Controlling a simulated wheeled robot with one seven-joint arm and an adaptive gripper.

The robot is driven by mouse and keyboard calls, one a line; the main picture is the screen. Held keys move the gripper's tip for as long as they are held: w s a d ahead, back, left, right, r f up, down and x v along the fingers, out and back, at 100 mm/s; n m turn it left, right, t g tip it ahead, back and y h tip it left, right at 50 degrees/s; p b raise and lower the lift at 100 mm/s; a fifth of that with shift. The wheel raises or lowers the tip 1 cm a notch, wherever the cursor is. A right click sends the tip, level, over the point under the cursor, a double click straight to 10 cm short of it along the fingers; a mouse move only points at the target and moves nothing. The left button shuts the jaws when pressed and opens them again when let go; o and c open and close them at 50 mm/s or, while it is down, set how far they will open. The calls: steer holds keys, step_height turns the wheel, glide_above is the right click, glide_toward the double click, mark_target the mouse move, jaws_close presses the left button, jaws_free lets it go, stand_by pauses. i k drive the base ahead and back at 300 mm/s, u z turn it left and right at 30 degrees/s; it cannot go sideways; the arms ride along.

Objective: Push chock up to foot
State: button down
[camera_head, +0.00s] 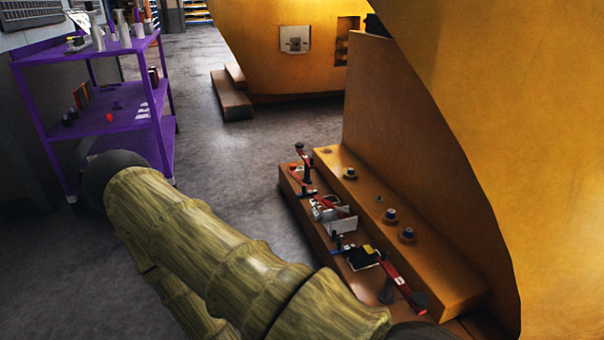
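The foot looks to be the long orange step (435,268) at the base of the large yellow casting (500,120) on the right. Several bolts or studs stand on its top. A lower orange-brown ledge (316,236) runs along its near left side, covered with clamps, plates and small tools. I cannot pick out the chock with certainty; it may be among these items or hidden. My arm, in a yellow-green sleeve, crosses the lower middle and covers part of the floor and the ledge's near end. My gripper is not in view.
A purple shelf cart (95,58) with tools and small parts stands at the upper left. A second yellow casting (280,40) with a stepped foot (232,97) stands at the back. The grey floor between the cart and the castings is clear.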

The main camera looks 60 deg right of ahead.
mark_target(364, 255)
steer(key=u, duration=0.05)
steer(key=i, duration=1.25)
steer(key=z, duration=2.5)
